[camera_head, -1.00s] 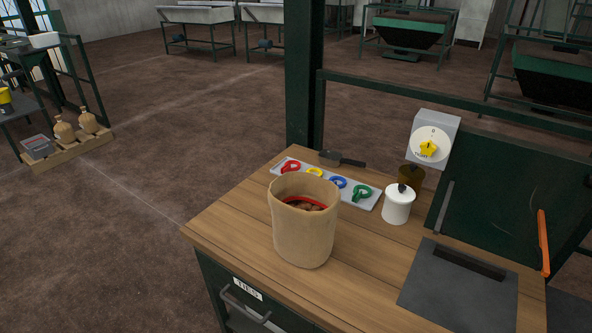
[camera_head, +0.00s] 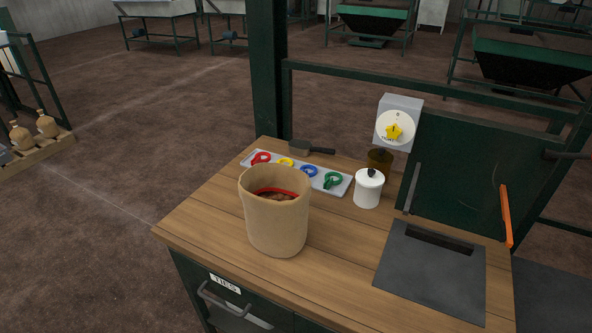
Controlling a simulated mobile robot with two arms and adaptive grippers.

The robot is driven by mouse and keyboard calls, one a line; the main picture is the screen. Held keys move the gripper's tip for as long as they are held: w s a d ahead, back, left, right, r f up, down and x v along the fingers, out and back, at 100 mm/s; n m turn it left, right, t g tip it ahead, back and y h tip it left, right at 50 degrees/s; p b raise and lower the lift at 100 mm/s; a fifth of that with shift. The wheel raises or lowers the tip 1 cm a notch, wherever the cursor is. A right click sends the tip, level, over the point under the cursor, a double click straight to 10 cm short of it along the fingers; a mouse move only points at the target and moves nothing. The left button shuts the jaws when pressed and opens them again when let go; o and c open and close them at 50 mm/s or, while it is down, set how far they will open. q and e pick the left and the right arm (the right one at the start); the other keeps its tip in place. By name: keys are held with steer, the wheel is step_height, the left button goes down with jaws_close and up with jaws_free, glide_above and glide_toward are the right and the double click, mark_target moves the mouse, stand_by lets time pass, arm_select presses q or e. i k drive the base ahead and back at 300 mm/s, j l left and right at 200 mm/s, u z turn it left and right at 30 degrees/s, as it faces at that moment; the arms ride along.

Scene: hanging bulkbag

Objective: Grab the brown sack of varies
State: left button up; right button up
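The brown sack (camera_head: 277,222) stands upright and open-topped on the wooden worktop. Dark brown contents and a red band show inside its mouth. Neither of my grippers is in view, and nothing touches the sack from above.
Behind the sack lies a tray (camera_head: 340,188) with red, yellow, blue and green ties, and a dark-bladed tool (camera_head: 303,148). A white lidded jar (camera_head: 368,190), a brown jar, a dial box (camera_head: 399,121) and a dark plate (camera_head: 432,275) are to the right. A green post (camera_head: 268,70) rises behind.

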mark_target(275, 197)
steer(key=j+z, duration=0.8)
steer(key=z, duration=0.15)
steer(key=k+j+z, duration=0.2)
steer(key=z, duration=0.3)
steer(key=j, duration=0.15)
